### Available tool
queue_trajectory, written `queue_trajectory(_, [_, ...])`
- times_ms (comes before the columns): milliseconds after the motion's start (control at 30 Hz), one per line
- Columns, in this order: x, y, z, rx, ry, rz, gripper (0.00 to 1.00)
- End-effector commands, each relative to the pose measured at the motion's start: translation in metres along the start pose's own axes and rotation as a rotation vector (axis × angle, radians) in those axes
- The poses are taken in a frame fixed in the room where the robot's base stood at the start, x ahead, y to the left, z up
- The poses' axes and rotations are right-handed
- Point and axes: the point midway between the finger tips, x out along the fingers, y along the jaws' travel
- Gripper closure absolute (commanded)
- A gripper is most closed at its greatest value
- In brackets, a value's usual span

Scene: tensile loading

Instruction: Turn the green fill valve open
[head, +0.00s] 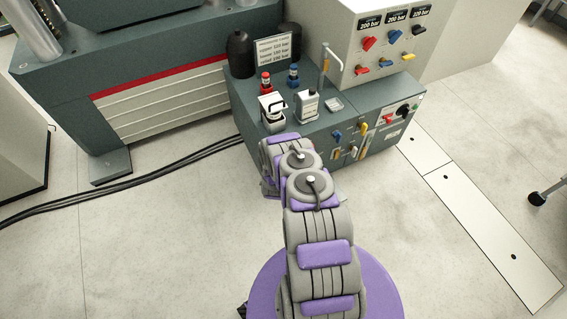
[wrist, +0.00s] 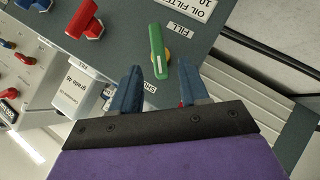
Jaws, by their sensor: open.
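The green fill valve handle (wrist: 158,52) is a slim bar on a brass-coloured base on the dark grey panel. In the wrist view it stands beside a FILL label (wrist: 187,31), with a SHUT label (wrist: 149,87) near its lower end. My gripper (wrist: 160,76) is open. The handle's lower end points toward the gap. I cannot tell how far off it is in depth. In the head view my arm reaches to the grey cabinet, and I cannot make out the valve or the fingers there.
Red handles (wrist: 85,22) and a white container (wrist: 78,95) are left of the gripper in the wrist view. In the head view bottles (head: 307,106) stand on the cabinet (head: 245,100), below a control box (head: 350,35). Black cables (head: 190,155) run along the open floor.

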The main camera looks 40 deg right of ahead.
Motion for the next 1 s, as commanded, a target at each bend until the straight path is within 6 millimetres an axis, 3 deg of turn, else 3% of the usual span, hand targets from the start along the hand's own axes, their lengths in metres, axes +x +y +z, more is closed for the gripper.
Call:
queue_trajectory(300, [-0.063,0.0,0.001,-0.004,-0.005,-0.006,0.55])
queue_trajectory(500, [-0.089,-0.001,0.001,-0.003,-0.004,-0.005,0.55])
queue_trajectory(933, [-0.098,-0.001,0.002,-0.002,-0.003,-0.003,0.55])
queue_trajectory(1000, [-0.098,0.0,0.002,-0.002,-0.005,0.0,0.61])
